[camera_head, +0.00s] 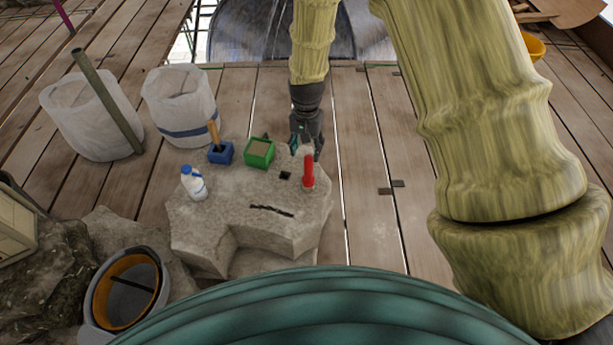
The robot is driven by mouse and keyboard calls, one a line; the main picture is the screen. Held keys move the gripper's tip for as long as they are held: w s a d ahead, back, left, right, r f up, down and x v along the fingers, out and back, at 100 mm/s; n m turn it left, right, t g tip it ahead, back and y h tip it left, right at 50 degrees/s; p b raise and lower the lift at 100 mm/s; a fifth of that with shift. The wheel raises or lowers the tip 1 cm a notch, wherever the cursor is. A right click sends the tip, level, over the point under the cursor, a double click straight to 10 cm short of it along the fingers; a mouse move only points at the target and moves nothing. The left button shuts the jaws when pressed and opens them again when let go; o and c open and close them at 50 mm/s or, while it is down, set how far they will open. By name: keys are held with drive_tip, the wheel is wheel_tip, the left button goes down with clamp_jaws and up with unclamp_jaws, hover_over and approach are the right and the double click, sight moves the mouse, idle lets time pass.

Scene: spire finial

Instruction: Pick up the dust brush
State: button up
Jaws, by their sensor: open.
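My gripper (305,151) points down over the far right part of the stone block, open, with its fingers just behind and above an upright red object (308,173). I cannot tell whether the fingers touch it. No thing is plainly a dust brush. A blue block (221,153) with a wooden handle (213,132) standing up from it sits at the stone's far left edge, apart from my gripper. The handle may belong to the brush, but its lower end is hidden.
The stone block (235,215) also bears a green box (259,153), a white bottle (194,183) with a blue cap, a small black square (285,175) and a dark strip (271,210). White sacks (179,106) stand behind left. A bucket (126,290) is front left. Planks at right are mostly clear.

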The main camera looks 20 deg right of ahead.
sight(308, 169)
drive_tip(key=f, duration=0.3)
drive_tip(key=f+b, duration=0.1)
drive_tip(key=f, duration=0.3)
drive_tip(key=f+b, duration=0.1)
drive_tip(key=f, duration=0.2)
drive_tip(key=shift+s+d+f, duration=0.1)
drive_tip(key=shift+d+f, duration=0.15)
drive_tip(key=shift+d, duration=0.05)
clamp_jaws()
